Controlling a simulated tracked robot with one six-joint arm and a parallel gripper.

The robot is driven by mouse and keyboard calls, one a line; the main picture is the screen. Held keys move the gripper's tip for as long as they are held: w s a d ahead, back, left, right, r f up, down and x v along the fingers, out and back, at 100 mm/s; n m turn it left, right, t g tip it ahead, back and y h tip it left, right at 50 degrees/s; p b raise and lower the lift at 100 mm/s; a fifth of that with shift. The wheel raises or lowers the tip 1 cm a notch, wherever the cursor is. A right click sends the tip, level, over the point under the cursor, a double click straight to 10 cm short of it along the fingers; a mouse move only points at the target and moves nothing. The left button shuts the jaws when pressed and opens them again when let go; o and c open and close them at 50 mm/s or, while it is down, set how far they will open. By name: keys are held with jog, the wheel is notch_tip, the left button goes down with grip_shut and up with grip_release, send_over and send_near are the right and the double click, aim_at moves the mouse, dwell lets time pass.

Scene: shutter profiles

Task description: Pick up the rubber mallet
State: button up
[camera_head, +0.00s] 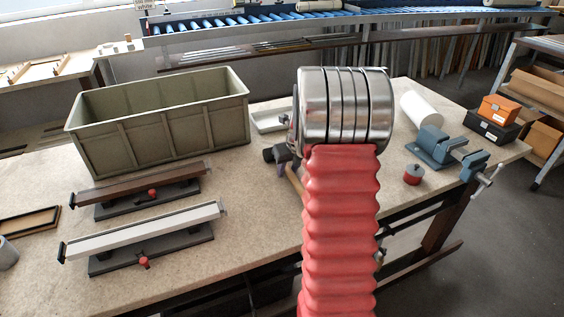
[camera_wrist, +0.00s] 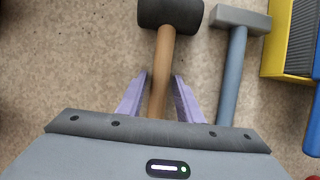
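The rubber mallet has a black head (camera_wrist: 170,13) and a tan wooden handle (camera_wrist: 161,65). In the wrist view it lies on the worktop, head away from me, handle running back between my fingers. My gripper (camera_wrist: 159,78) has two purple fingers, one on each side of the handle, with a gap visible on both sides. It is open and holds nothing. I cannot tell how high the fingers are above the worktop. In the head view my arm hides most of this spot; part of the tan handle (camera_head: 295,180) shows beside it.
A grey hammer (camera_wrist: 232,75) lies close to the right of the mallet. A yellow-edged object (camera_wrist: 273,45) is further right. On the table (camera_head: 255,215) stand a green crate (camera_head: 160,125), two shutter profiles on stands, a blue-grey vise (camera_head: 435,147) and a white roll (camera_head: 420,108).

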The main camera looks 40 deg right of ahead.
aim_at(288, 168)
grip_shut()
jog(key=shift+r, duration=0.15)
notch_tip(288, 168, up, 18)
dwell(0.8)
dwell(0.5)
